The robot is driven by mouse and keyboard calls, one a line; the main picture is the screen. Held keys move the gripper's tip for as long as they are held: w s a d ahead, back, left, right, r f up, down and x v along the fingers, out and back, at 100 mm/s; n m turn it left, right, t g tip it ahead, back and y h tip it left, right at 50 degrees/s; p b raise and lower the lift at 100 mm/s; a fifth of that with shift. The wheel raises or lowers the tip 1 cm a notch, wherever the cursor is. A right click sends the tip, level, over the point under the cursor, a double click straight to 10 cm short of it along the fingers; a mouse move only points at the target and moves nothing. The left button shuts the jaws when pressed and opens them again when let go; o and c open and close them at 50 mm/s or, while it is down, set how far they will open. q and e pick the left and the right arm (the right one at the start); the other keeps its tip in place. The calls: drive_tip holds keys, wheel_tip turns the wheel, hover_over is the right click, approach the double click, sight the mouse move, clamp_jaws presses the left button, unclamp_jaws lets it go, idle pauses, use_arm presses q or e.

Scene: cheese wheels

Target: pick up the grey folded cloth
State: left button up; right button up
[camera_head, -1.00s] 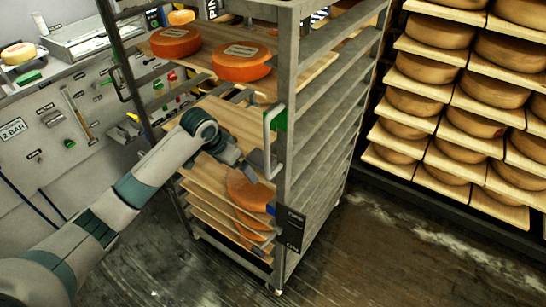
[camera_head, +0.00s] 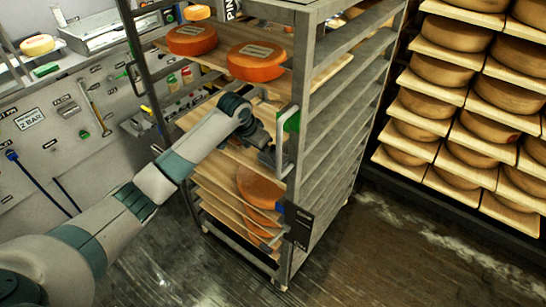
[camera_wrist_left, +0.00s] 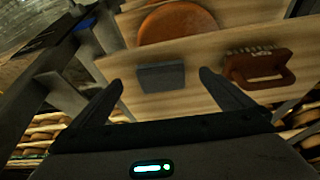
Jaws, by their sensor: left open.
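The grey folded cloth (camera_wrist_left: 162,77) shows in the left wrist view as a small flat dark-grey block on a light wooden board (camera_wrist_left: 215,92). I cannot make it out in the head view. My left gripper (camera_wrist_left: 160,84) is open and empty, and its two fingers appear on either side of the cloth in the picture, with the cloth beyond them. In the head view my left gripper (camera_head: 268,157) is at the rack's side, near the upright handle. My right gripper is not in view.
An orange cheese wheel (camera_wrist_left: 178,22) and a brown-handled brush (camera_wrist_left: 257,68) lie near the cloth. The metal rack (camera_head: 300,110) has close shelves and an upright post beside my gripper. Orange wheels (camera_head: 257,62) sit on its upper board. More cheese shelves (camera_head: 440,95) stand right.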

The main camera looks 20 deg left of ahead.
use_arm(q)
drive_tip(key=w, duration=0.1)
drive_tip(key=w+d, duration=0.1)
drive_tip(key=w, duration=0.1)
drive_tip(key=w+d+p, duration=0.1)
drive_tip(key=shift+w, duration=0.25)
drive_tip(key=shift+f, duration=0.1)
drive_tip(key=shift+p+x, duration=0.5)
drive_tip(key=shift+x, duration=1.95)
drive_tip(key=c, duration=1.1)
